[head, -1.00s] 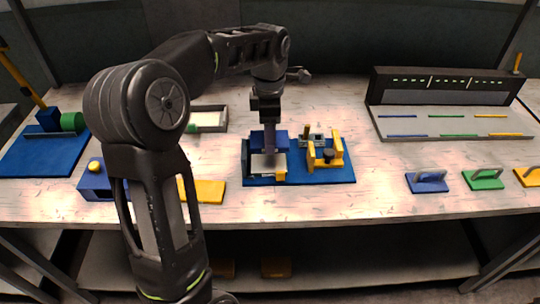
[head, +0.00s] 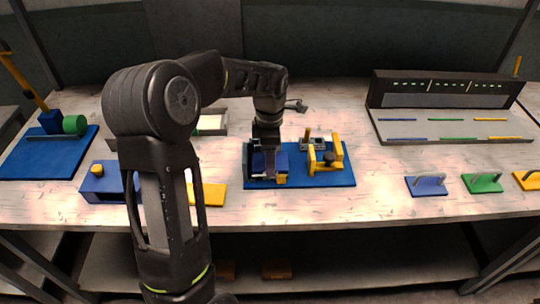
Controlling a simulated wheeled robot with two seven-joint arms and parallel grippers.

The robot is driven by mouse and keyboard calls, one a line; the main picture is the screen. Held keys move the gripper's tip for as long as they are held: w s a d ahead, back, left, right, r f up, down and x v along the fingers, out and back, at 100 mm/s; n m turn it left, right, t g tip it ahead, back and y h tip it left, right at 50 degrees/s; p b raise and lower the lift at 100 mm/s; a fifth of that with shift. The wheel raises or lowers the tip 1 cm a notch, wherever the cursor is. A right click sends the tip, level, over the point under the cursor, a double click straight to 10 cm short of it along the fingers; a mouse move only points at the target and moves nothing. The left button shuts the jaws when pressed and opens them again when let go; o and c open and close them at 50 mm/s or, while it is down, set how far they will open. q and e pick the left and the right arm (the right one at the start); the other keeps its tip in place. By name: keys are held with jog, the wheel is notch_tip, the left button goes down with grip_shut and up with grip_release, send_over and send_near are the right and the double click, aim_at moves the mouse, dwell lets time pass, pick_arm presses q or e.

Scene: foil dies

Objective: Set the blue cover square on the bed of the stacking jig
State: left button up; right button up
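The blue cover (head: 281,162) is at my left gripper (head: 269,176), low over the pale bed at the left of the stacking jig (head: 322,180). My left gripper points down and appears shut on the cover, though its fingertips are hard to make out. The cover hides most of the bed, and the gripper hides the cover's middle. I cannot tell whether the cover touches the bed or sits square on it. A yellow corner piece shows at the bed's front right. My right gripper is not in view.
A yellow frame (head: 313,162) stands on the jig's right half. A yellow plate (head: 208,194) and a blue block (head: 98,188) lie left. Blue, green and yellow handled plates (head: 427,187) lie right, before a dark rack (head: 445,88). The bench between jig and handled plates is clear.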

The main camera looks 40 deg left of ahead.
pick_arm(q)
jog(key=shift+f, duration=0.2)
jog(key=o, duration=1.4)
jog(key=shift+r, duration=0.1)
notch_tip(320, 180, up, 12)
jog(key=b, duration=0.1)
jog(key=shift+r, duration=0.15)
